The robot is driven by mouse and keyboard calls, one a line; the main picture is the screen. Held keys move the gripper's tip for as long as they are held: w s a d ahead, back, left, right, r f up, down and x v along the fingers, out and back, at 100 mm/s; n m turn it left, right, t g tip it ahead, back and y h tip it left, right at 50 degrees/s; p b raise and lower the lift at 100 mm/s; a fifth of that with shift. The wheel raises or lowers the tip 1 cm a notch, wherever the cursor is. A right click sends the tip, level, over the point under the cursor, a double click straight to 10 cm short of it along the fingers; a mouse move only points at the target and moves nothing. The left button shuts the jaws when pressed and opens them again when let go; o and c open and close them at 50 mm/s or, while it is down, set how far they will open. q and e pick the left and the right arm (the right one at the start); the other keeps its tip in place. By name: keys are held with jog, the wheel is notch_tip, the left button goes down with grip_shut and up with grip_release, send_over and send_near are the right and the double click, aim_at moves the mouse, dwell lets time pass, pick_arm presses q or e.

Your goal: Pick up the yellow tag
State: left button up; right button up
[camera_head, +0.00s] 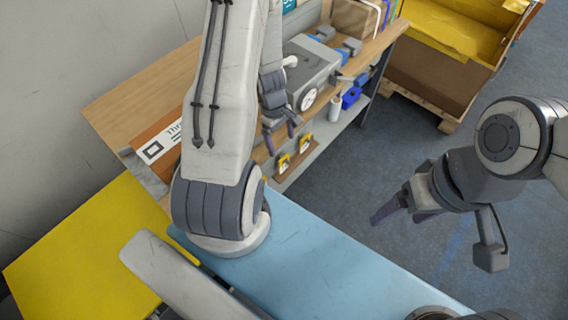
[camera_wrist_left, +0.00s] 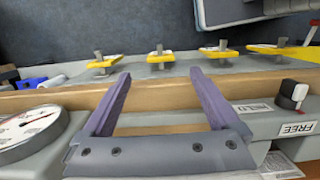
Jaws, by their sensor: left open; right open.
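Several yellow tags hang on grey pegs in a row along a ledge in the left wrist view, among them one at the left (camera_wrist_left: 104,62), one near the middle (camera_wrist_left: 160,57), one right of it (camera_wrist_left: 219,52) and one at the far right (camera_wrist_left: 270,49). In the head view two yellow tags (camera_head: 284,162) (camera_head: 306,142) show below the bench edge; my left arm may hide others. My left gripper (camera_head: 283,132) is open and empty at the bench edge, its purple fingers pointing toward the tags, apart from them. My right gripper (camera_head: 400,216) is open and empty over the floor.
The wooden bench (camera_head: 125,92) holds a grey device with a round gauge (camera_head: 308,98). A white cup (camera_head: 334,108) and blue bins (camera_head: 351,97) sit on its lower shelf. An open cardboard box with yellow lining (camera_head: 440,75) stands behind. Floor by my right gripper is clear.

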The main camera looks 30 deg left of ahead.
aim_at(284, 157)
pick_arm(q)
jog(key=f, duration=0.1)
jog(key=f+b, duration=0.1)
jog(key=f, duration=0.2)
jog(key=shift+d+f+b, duration=0.1)
jog(key=shift+d+b, duration=0.2)
jog(key=f+b, duration=0.2)
jog(key=f, duration=0.1)
jog(key=f+b, duration=0.1)
jog(key=shift+s+d+f, duration=0.1)
jog(key=shift+d+f, duration=0.2)
jog(key=shift+f, duration=0.1)
jog(key=shift+r, duration=0.1)
jog(key=c, duration=1.4)
jog(key=shift+r, duration=0.1)
